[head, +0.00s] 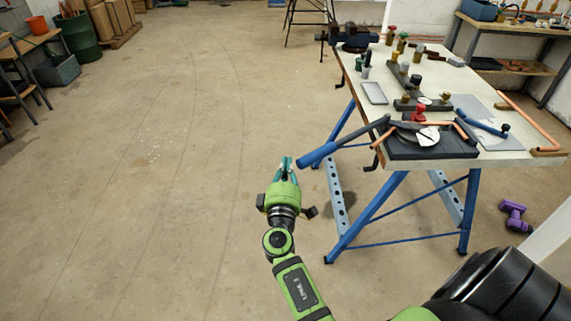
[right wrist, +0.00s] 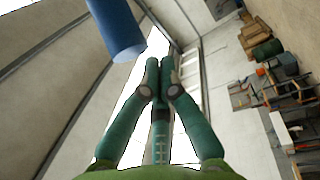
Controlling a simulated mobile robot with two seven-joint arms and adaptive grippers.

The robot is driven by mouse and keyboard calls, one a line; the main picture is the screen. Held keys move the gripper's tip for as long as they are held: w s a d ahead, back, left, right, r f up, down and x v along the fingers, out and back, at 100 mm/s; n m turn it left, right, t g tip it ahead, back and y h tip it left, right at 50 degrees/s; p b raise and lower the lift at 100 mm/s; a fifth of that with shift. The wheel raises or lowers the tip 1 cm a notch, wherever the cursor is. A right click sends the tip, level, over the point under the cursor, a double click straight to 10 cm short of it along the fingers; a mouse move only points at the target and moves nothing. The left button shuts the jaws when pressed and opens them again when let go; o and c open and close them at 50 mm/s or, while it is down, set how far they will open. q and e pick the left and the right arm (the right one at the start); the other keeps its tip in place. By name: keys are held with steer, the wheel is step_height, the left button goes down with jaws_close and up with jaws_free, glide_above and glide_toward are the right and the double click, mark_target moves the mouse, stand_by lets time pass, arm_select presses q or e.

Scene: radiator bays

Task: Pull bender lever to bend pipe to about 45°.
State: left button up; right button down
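The bender (head: 432,151) sits on the front end of the workbench, with a round scaled die and a red knob (head: 418,114). Copper pipe (head: 434,124) lies at the die; its exact bend is hard to tell. The bender lever (head: 318,154) has a blue grip that sticks out left past the bench edge. My right gripper (head: 284,164) is just left of the grip's end, with its teal fingertips together and nothing between them. In the right wrist view the blue grip (right wrist: 118,30) is close by, left of the fingers (right wrist: 160,68). My left gripper is out of view.
A blue-handled tool (head: 482,122) and a bent copper pipe (head: 530,120) lie right of the bender. The bench (head: 480,158) has blue legs. A vise (head: 355,38) is at its far end. The floor left of the bench is clear. Purple dumbbells (head: 515,215) lie at right.

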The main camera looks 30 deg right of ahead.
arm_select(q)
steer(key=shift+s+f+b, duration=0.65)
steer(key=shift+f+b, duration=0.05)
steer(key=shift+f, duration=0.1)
arm_select(e)
steer(key=s+n+t+y, duration=0.2)
steer(key=s+y, duration=0.2)
steer(key=s, duration=0.7)
steer(key=shift+a+n+t, duration=0.2)
steer(key=shift+n+t, duration=0.1)
steer(key=shift+n, duration=0.1)
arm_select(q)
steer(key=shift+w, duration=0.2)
